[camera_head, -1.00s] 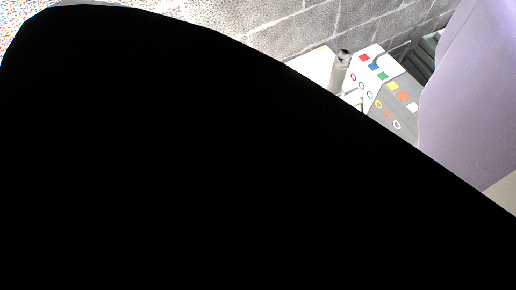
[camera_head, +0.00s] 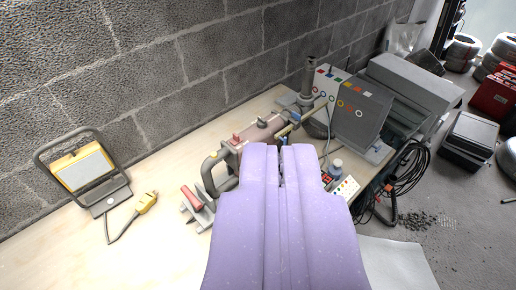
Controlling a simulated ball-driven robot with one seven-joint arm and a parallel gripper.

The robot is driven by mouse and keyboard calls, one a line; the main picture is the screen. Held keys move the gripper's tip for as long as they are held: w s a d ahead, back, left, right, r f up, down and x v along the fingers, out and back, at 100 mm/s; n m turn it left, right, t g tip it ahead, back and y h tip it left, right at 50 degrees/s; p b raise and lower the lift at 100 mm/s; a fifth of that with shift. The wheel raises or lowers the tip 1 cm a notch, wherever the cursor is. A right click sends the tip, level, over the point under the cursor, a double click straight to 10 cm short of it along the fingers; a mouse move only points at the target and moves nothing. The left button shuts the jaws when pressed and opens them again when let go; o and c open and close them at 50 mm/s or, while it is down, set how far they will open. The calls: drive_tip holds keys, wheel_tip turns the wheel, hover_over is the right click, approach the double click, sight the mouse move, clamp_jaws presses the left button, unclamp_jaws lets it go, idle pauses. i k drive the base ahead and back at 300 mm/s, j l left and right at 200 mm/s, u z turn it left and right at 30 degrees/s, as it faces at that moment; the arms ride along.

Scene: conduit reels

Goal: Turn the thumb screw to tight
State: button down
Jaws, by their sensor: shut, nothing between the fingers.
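My gripper (camera_head: 281,150) is pale purple and reaches up the middle of the picture over the front of the workbench (camera_head: 160,240). Its two fingers are together with nothing between them. Beyond and left of the fingertips stands a bench device (camera_head: 257,133) with a reddish body, a red knob (camera_head: 235,138) and a small blue part on top. A grey curved handle (camera_head: 209,170) is at its left end. I cannot tell which part is the thumb screw or how tight it is. My gripper hides the device's near side.
A work lamp (camera_head: 85,170) with a yellow plug (camera_head: 147,203) stands at the left. A panel box (camera_head: 355,108) with coloured marks is behind right, and a small button board (camera_head: 345,188) is right of my gripper. A block wall (camera_head: 150,60) closes the back.

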sight(297, 117)
drive_tip(key=i+l+u, duration=0.3)
drive_tip(key=i+l, duration=0.9)
drive_tip(key=i, duration=0.05)
